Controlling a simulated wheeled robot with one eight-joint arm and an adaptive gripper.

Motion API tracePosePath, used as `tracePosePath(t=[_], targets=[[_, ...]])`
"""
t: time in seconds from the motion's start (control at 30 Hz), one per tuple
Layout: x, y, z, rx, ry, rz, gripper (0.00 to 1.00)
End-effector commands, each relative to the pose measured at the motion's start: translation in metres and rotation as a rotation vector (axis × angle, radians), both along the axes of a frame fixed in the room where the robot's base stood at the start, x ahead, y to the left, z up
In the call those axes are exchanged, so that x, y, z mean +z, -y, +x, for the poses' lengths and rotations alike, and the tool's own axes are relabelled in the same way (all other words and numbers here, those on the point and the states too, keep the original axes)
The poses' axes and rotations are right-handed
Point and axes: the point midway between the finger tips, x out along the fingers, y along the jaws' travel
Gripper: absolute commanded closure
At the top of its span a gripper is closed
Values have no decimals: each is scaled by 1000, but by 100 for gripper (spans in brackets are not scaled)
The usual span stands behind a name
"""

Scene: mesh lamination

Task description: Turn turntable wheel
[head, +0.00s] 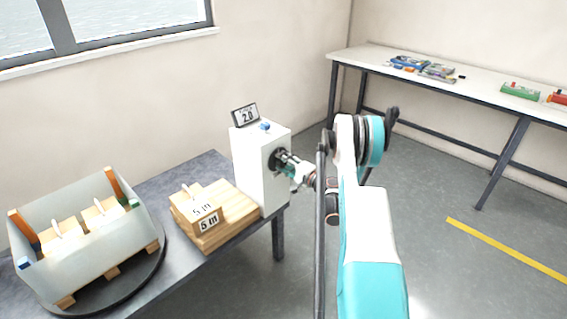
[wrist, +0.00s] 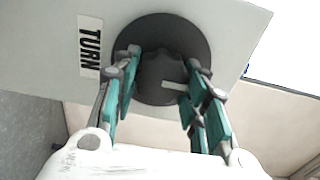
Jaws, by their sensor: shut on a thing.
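The turntable wheel is a dark round knob (wrist: 160,62) on the side of a white box (head: 261,171). In the wrist view a "TURN" label (wrist: 90,47) sits to the left of the knob, and a pale mark (wrist: 174,86) shows on its lower face. In the head view the knob (head: 275,160) is partly hidden by my gripper (head: 287,165). My gripper also shows in the wrist view (wrist: 163,70), with its teal fingers shut on the knob from both sides. The round turntable (head: 150,288) at the left carries a white-panelled wooden holder (head: 95,248).
A small display reading 2.0 (head: 246,115) and a blue item (head: 265,126) sit on the box. Wooden blocks marked "5 m" (head: 208,222) are stacked beside it on the grey table (head: 189,178). A long bench (head: 460,85) with tools stands at the back right. Floor between is clear.

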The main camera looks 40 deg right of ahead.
Motion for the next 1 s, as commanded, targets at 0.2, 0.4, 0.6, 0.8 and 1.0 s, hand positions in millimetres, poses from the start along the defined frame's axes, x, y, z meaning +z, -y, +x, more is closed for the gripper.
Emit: tracePosePath(t=[0.2,0.4,0.6,0.8,1.0], targets=[[-1,0,0,-1,-1,-1,84],[-1,0,0,-1,-1,-2,39],[0,0,0,0,0,-2,39],[0,1,-8,-1,0,-1,39],[-1,5,-38,-3,-1,-1,39]])
